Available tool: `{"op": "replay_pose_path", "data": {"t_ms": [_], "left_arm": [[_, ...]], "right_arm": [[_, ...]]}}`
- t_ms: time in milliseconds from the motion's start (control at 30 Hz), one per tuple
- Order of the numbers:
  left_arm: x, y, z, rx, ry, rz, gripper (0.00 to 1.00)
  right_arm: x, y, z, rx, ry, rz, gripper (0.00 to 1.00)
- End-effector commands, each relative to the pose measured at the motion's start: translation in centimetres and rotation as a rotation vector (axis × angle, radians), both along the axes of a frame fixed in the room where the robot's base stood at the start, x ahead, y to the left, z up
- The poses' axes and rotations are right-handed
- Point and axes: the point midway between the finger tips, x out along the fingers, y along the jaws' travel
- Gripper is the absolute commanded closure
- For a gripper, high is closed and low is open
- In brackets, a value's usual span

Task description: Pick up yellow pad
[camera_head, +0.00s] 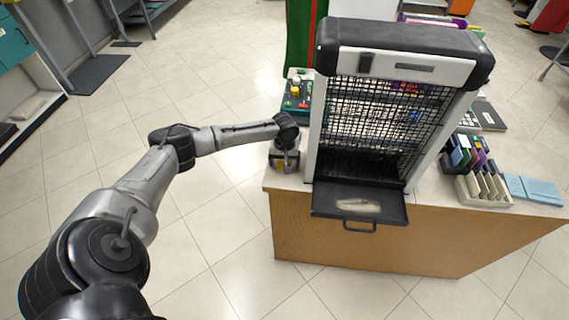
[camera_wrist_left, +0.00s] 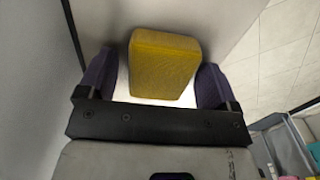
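The yellow pad (camera_wrist_left: 165,62) is a block with rounded edges, seen close up in the left wrist view. My left gripper (camera_wrist_left: 156,85) has its two dark purple fingers apart, one on each side of the pad. A pale gap shows between the left-hand finger and the pad; the right-hand finger is very near the pad, and I cannot tell if it touches. In the head view my left gripper (camera_head: 284,160) is at the left end of the counter, with a bit of yellow showing there, mostly hidden by the gripper. My right gripper is not in view.
A black-and-grey mesh-front cabinet (camera_head: 385,120) stands on the wooden counter (camera_head: 440,235), just right of my left gripper. A green tray (camera_head: 297,90) with small coloured items is behind the gripper. Card holders (camera_head: 475,165) stand at right. Open tiled floor lies left.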

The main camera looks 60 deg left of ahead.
Motion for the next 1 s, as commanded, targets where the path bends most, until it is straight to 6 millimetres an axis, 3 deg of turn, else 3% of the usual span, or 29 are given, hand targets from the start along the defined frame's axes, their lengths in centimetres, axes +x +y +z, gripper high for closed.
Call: {"op": "replay_pose_path", "data": {"t_ms": [500,767,1000], "left_arm": [[0.0,0.0,0.0,0.000,0.000,0.000,0.64],[0.0,0.0,0.4,0.000,-0.001,0.000,0.64],[0.0,0.1,4.2,0.001,-0.002,-0.001,0.64]], "right_arm": [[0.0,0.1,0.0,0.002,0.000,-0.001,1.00],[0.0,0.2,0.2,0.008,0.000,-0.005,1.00],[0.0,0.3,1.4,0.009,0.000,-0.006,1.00]]}}
